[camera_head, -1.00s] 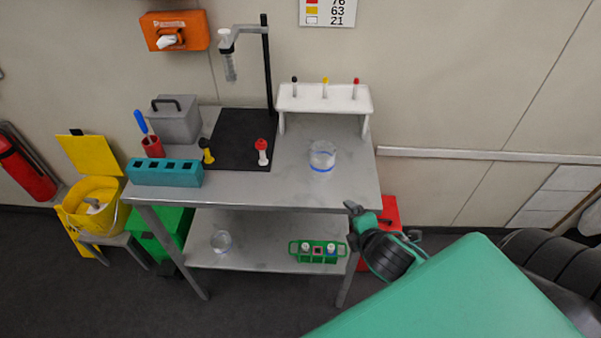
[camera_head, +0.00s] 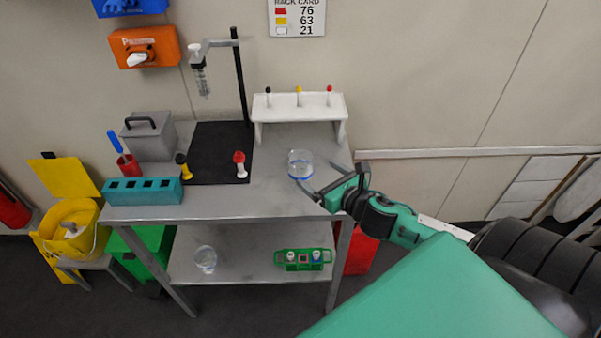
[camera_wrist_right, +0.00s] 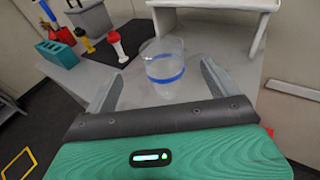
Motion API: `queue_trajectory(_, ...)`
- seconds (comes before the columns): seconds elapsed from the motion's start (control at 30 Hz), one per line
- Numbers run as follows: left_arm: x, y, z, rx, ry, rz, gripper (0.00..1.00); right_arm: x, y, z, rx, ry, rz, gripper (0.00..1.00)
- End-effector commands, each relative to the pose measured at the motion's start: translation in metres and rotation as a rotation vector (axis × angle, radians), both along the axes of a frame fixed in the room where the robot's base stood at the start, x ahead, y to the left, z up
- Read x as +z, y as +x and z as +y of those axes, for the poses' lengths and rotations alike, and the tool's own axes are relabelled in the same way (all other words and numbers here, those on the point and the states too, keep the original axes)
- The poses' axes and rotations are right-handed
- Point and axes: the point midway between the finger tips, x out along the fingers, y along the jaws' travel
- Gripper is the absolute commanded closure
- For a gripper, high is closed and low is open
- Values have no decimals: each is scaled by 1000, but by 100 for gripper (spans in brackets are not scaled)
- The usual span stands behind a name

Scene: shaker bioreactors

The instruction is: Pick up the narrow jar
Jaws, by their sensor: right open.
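A clear jar with a blue band (camera_head: 300,165) stands upright on the table top near its right side. It also shows in the right wrist view (camera_wrist_right: 163,66), between and beyond my finger ends. My right gripper (camera_head: 317,177) is open and empty at the table's front right, close to this jar, with its fingers pointing towards it. A second clear jar (camera_head: 205,259) stands on the lower shelf at the left. I cannot tell from its label or size which one is the narrow jar. My left gripper is out of view.
A white rack (camera_head: 300,130) with several coloured-top items stands behind the banded jar. A red-topped tube (camera_head: 240,165) and a yellow one (camera_head: 183,165) stand left. A teal block (camera_head: 143,191) lies at the front left. A green rack (camera_head: 303,259) is on the lower shelf.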

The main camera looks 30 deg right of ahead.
Motion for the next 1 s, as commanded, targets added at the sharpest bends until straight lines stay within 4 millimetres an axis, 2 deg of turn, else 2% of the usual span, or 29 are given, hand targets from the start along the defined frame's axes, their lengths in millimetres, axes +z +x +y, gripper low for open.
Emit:
queue_trajectory(0.33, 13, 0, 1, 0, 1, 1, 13, -6, 44, 1, -3, 4, -2, 10)
queue_trajectory(0.73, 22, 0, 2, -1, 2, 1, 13, -10, 69, 2, -3, 5, 0, 10)
queue_trajectory(0.9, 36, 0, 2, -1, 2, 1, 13, -9, 92, 1, -4, 6, -1, 10)
queue_trajectory(1.0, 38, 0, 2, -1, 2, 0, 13, -14, 103, 1, -3, 5, 0, 10)
